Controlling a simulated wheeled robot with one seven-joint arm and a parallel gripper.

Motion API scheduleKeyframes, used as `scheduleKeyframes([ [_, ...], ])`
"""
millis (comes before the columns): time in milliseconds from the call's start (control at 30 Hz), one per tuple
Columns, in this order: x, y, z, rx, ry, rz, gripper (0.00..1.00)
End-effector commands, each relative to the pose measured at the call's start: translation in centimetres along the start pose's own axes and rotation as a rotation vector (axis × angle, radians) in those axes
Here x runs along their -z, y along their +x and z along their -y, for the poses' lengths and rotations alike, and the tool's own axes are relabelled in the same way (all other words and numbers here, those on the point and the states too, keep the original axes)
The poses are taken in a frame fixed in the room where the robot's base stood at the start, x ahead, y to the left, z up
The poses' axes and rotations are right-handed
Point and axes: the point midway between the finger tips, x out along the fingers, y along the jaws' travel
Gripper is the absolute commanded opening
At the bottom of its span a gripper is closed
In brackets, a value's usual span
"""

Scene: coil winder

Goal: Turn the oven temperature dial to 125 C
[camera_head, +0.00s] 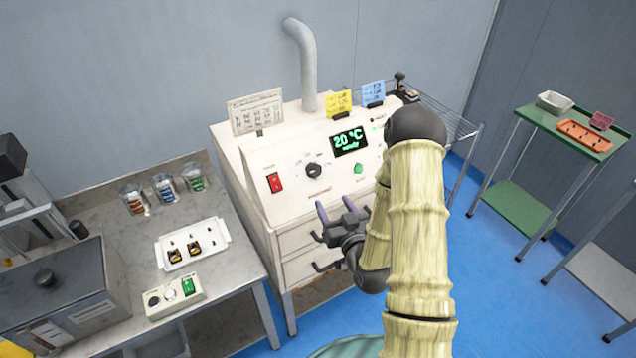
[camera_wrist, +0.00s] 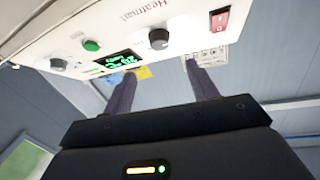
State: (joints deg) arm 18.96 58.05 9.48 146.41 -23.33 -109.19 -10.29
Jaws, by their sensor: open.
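The cream oven (camera_head: 290,205) has a sloped front panel. A black dial (camera_head: 313,170) with small marks around it sits between the red switch and the display; it also shows in the wrist view (camera_wrist: 159,39). A second black dial (camera_wrist: 58,64) lies past the green button in the wrist view; my arm hides it in the head view. The labels are too small to tell which sets temperature. The display (camera_head: 350,142) reads 20 °C and "ready". My gripper (camera_head: 335,207) is open and empty, in front of the panel below the first dial, apart from it; its fingers (camera_wrist: 160,71) point toward the panel.
The panel also has a red rocker switch (camera_head: 275,182) and a green button (camera_head: 358,168). A paper card (camera_head: 256,112) and yellow and blue notes stand on top near a grey pipe (camera_head: 306,70). Drawer handles project below. A bench with a white tray (camera_head: 215,232) stands left.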

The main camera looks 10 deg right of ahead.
Motion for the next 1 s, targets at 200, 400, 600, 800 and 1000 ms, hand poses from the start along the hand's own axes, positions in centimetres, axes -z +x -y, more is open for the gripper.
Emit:
scheduleKeyframes([
  [200,-0.4,1.6,-0.1,-0.002,-0.001,-0.007,0.58],
  [400,-0.3,2.9,-0.1,-0.002,-0.001,-0.006,0.58],
  [600,0.3,5.0,0.1,-0.001,0.003,-0.003,0.58],
  [800,0.4,8.0,0.1,-0.001,0.002,-0.003,0.58],
  [1000,0.3,10.8,0.0,-0.002,0.002,-0.003,0.58],
])
